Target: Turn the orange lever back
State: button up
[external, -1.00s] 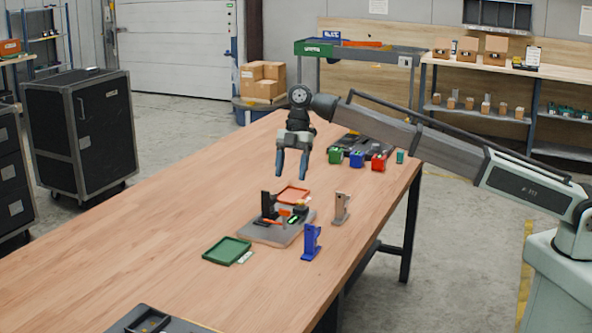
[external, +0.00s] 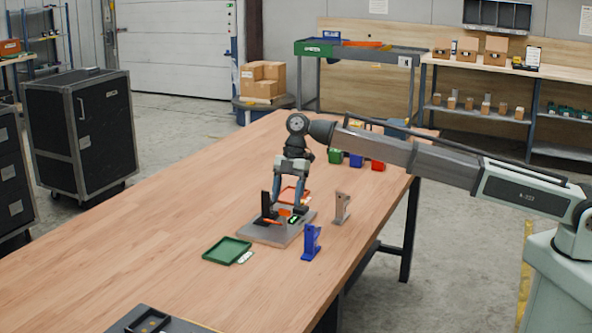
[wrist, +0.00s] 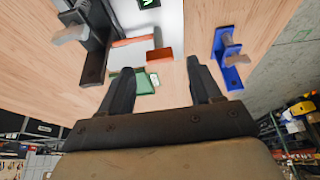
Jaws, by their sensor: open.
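The orange lever (external: 271,222) is a thin bar low beside a black upright post (external: 265,206) on a grey base plate (external: 270,237). In the wrist view an orange bar (wrist: 132,41) and a red-orange block (wrist: 160,54) show beyond the fingers; I cannot tell which part of the lever each is. My gripper (external: 289,207) points down over the back of the plate. Its fingers are apart with nothing visible between them, also in the wrist view (wrist: 160,68). Contact with the fixture cannot be told.
A blue bracket (external: 311,243) and a tan bracket (external: 342,208) stand right of the plate. A green tray (external: 227,250) lies in front-left. An orange tray (external: 294,194) is behind, partly hidden by my gripper. Small coloured bins (external: 356,160) stand farther back.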

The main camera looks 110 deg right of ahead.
aim_at(286, 215)
jog(key=shift+x, duration=1.55)
grip_shut()
